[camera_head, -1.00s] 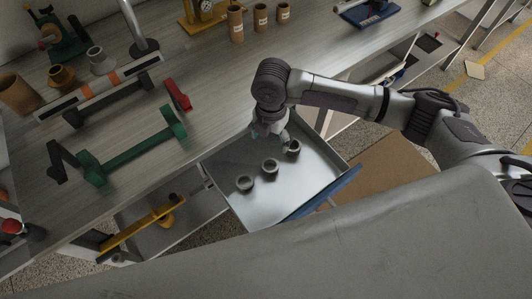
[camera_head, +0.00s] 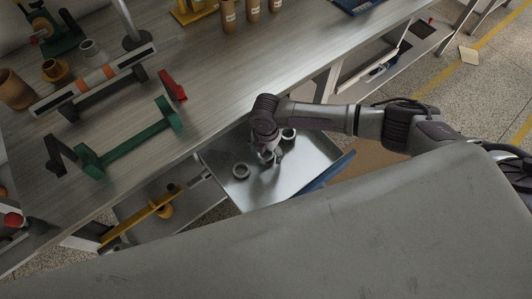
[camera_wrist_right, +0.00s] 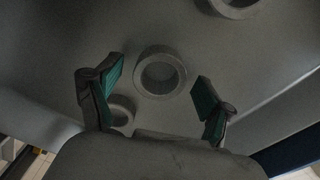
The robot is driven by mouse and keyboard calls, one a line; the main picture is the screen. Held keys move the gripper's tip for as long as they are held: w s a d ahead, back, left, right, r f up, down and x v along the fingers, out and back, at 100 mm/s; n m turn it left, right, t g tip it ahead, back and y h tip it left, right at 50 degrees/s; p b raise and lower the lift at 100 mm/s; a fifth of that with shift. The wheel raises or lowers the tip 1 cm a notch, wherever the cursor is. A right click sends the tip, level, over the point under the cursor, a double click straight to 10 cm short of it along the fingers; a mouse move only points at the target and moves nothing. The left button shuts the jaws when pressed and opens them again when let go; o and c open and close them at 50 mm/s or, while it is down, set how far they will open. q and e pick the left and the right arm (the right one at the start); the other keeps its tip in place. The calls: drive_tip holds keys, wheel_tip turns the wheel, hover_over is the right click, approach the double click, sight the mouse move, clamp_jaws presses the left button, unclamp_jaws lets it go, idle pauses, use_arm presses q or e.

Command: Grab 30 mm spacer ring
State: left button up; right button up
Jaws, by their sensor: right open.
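Three grey spacer rings lie in the open metal drawer; no size marks are readable, so I cannot tell which is 30 mm. In the head view one ring (camera_head: 241,171) is left of my right gripper (camera_head: 270,154), and another ring (camera_head: 289,134) is up and right of it. The middle ring is mostly hidden beneath the gripper. In the right wrist view a ring (camera_wrist_right: 142,76) lies between the open, green-padded fingers, apart from both. A smaller-looking ring (camera_wrist_right: 122,108) is partly behind the left finger; another ring (camera_wrist_right: 236,11) is cut by the top edge. My left gripper is not in view.
The drawer (camera_head: 226,152) has raised walls and a blue front (camera_head: 328,172). The workbench (camera_head: 215,85) above it holds a green stand (camera_head: 128,143) and cardboard tubes (camera_head: 229,17). A second drawer with a yellow tool (camera_head: 140,222) is at lower left.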

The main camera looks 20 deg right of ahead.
drive_tip(key=c, duration=1.2)
drive_tip(key=shift+r, duration=0.1)
